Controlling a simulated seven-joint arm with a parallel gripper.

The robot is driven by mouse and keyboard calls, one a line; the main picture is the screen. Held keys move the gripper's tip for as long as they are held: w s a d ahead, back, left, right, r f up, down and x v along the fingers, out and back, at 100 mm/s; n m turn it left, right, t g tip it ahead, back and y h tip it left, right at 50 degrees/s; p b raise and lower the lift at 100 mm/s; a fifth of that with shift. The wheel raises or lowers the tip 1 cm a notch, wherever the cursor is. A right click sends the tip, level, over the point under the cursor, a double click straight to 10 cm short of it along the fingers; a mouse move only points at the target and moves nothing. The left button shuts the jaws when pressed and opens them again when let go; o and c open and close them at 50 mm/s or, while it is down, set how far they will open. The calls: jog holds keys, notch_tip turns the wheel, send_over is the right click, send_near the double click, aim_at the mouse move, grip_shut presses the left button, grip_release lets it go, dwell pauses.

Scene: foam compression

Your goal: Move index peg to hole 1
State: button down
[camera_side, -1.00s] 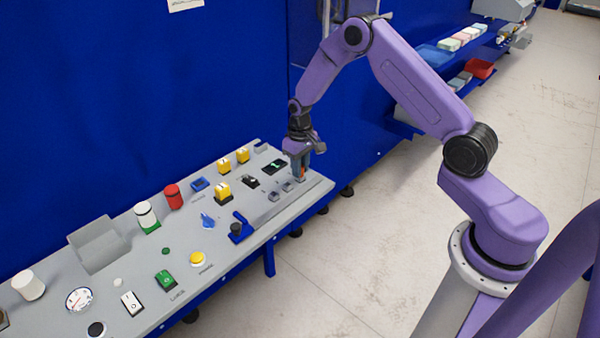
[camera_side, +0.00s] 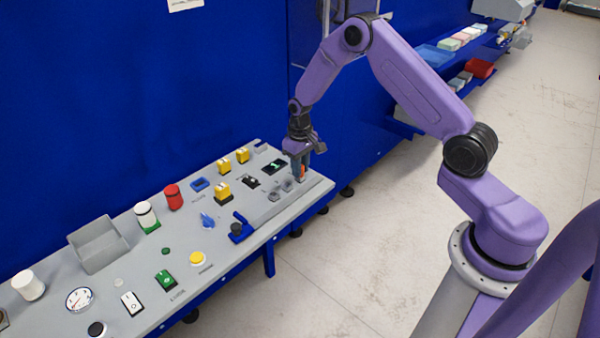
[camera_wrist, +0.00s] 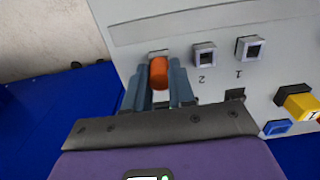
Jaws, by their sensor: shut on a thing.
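The index peg (camera_wrist: 158,72) has an orange top and is between the fingers of my gripper (camera_wrist: 160,88), which is shut on it. In the side view my gripper (camera_side: 299,172) points down at the right end of the panel, with a bit of the orange peg (camera_side: 303,172) showing. In the wrist view the peg is at a socket at the left end of the row; how deep it sits I cannot tell. Hole 2 (camera_wrist: 204,55) and hole 1 (camera_wrist: 249,47) are square, empty-looking sockets to its right, with printed numbers.
A blue wall stands behind. The floor in front is clear.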

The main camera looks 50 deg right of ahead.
jog(key=shift+r, duration=0.1)
dwell(0.4)
jog(key=shift+r, duration=2.15)
jog(key=shift+a, duration=0.1)
jog(key=a+r, duration=0.4)
jog(key=a, duration=0.7)
jog(key=shift+d+f, duration=0.1)
jog(key=shift+f, duration=2.95)
jog(key=shift+f, duration=1)
jog(key=c, duration=0.9)
grip_release()
jog(key=shift+o, duration=0.2)
